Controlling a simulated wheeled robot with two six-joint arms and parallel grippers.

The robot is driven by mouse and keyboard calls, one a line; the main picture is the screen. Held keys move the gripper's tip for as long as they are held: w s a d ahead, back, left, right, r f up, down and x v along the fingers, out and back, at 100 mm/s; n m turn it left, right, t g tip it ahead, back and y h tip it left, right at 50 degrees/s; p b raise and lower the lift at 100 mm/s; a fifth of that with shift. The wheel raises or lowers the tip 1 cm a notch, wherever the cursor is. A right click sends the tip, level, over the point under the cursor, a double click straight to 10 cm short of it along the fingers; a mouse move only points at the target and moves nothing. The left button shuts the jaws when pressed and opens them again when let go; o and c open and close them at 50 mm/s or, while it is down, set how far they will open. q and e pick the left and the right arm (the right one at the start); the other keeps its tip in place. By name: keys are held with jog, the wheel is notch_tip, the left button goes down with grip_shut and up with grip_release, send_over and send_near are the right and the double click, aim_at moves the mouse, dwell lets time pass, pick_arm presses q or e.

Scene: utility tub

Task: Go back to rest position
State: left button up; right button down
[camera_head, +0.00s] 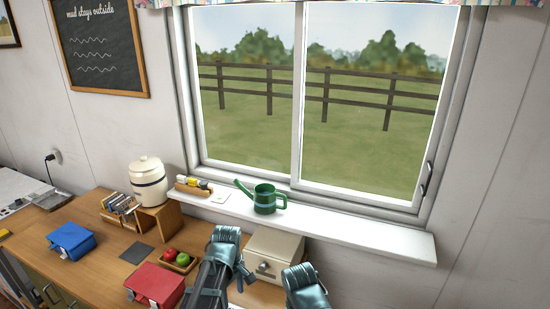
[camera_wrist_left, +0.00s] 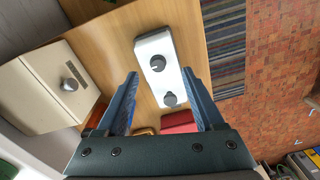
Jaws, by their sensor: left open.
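My left arm rises from the bottom middle of the head view, and its gripper (camera_head: 242,279) hangs in front of the cream box, small and partly hidden there. In the left wrist view the two blue fingers of my left gripper (camera_wrist_left: 160,73) are wide apart with nothing held between them. Beyond them lies a white panel with two dark knobs (camera_wrist_left: 150,45). Part of my right arm shows at the bottom of the head view, right of the left arm; its gripper is outside the picture.
A cream box with a knob (camera_head: 284,252) stands close by my left arm. A red box (camera_head: 158,285), a tray of apples (camera_head: 180,261) and a blue box (camera_head: 72,240) are on the wooden counter. A green watering can (camera_head: 265,200) stands on the white sill (camera_head: 350,228).

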pick_arm(q)
jog(key=s+d+f+m+b, duration=0.4)
jog(key=s+f+m+b, duration=0.2)
jog(key=f+m, duration=0.1)
jog(key=s+d+f+m+y+b, duration=0.1)
jog(key=s+d+f+m+b, duration=0.3)
jog(key=s+f+m+b, duration=0.2)
notch_tip(320, 180, down, 2)
jog(key=shift+s+d+f+m+b, duration=0.2)
jog(key=shift+m+b, duration=0.4)
jog(key=shift+m, duration=0.5)
pick_arm(e)
notch_tip(320, 180, down, 16)
jog(key=shift+r, duration=0.25)
